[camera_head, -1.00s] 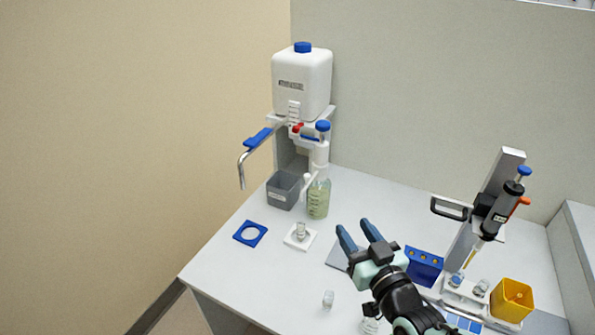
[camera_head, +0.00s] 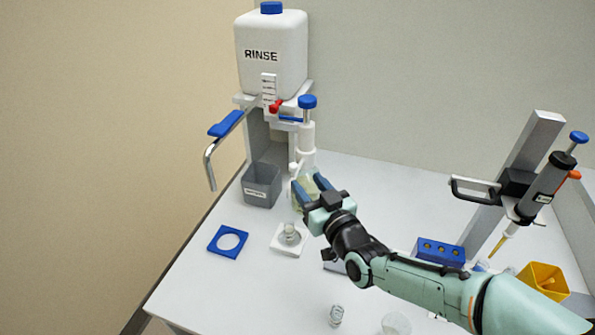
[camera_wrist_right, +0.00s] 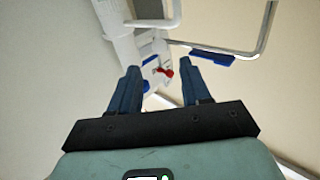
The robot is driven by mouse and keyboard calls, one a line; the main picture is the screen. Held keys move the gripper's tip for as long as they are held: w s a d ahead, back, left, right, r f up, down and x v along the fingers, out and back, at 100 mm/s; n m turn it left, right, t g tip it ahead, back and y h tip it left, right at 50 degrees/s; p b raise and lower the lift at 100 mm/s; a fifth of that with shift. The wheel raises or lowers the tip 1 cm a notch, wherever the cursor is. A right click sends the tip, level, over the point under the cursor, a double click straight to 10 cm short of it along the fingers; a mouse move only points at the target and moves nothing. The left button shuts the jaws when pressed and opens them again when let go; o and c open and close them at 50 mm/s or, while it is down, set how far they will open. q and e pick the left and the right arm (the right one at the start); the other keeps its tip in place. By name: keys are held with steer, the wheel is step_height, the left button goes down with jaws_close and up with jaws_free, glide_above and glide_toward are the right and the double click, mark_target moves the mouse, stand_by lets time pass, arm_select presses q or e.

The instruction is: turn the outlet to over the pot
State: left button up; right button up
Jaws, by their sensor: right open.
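The outlet (camera_head: 209,165) is a bent metal tube with a blue lever (camera_head: 226,123). It reaches out to the left from below the white RINSE tank (camera_head: 272,60), and its tip hangs left of the grey bin. The tube (camera_wrist_right: 267,28) and blue lever (camera_wrist_right: 212,57) also show in the right wrist view. A small clear pot (camera_head: 290,231) stands on a white square pad (camera_head: 277,246); the outlet's tip is not over it. My right gripper (camera_head: 308,181) is open and empty, in front of the green-tinted bottle, partly hiding it. My left gripper is not in view.
The grey bin (camera_head: 261,188) stands below the tank. A blue-topped dispenser (camera_head: 307,103) is right of the outlet. A pipette stand (camera_head: 505,190) and yellow box (camera_head: 543,281) are at the right.

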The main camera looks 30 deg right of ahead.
mark_target(295, 168)
steer(key=w, duration=0.6)
steer(key=shift+d, duration=0.25)
jaws_close()
